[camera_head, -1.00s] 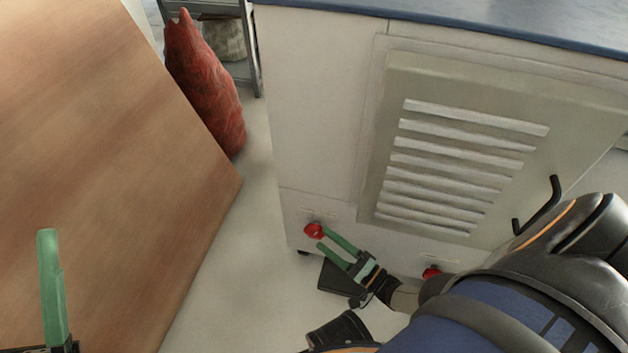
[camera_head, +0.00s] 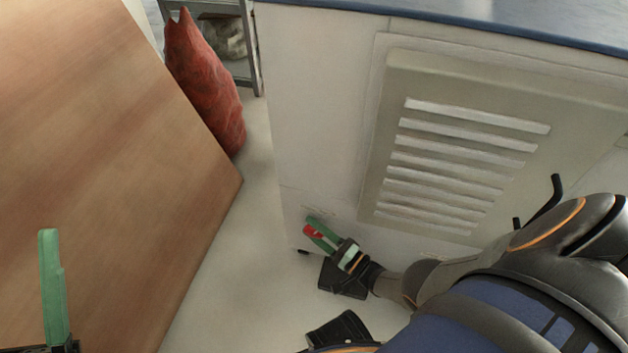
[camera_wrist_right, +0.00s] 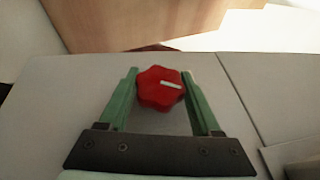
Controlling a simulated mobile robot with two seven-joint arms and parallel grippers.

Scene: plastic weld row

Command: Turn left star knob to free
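The left star knob (camera_head: 312,231) is red and sits low on the pale cabinet front, partly hidden by my right gripper in the head view. In the right wrist view, the knob (camera_wrist_right: 160,88) shows its lobed face, with a white mark lying nearly level and pointing right. My right gripper (camera_head: 318,233) has one green finger on each side of the knob. In the wrist view, its fingers (camera_wrist_right: 160,78) look apart, with narrow gaps to the knob; contact is not clear. One green finger of my left gripper (camera_head: 53,285) shows at the lower left, away from the cabinet.
A vented panel (camera_head: 455,150) covers much of the cabinet (camera_head: 315,120) front. A black handle (camera_head: 545,198) juts out at its right. A large brown board (camera_head: 100,150) stands at left, with a red sack (camera_head: 205,85) behind it. Bare floor (camera_head: 235,260) lies between.

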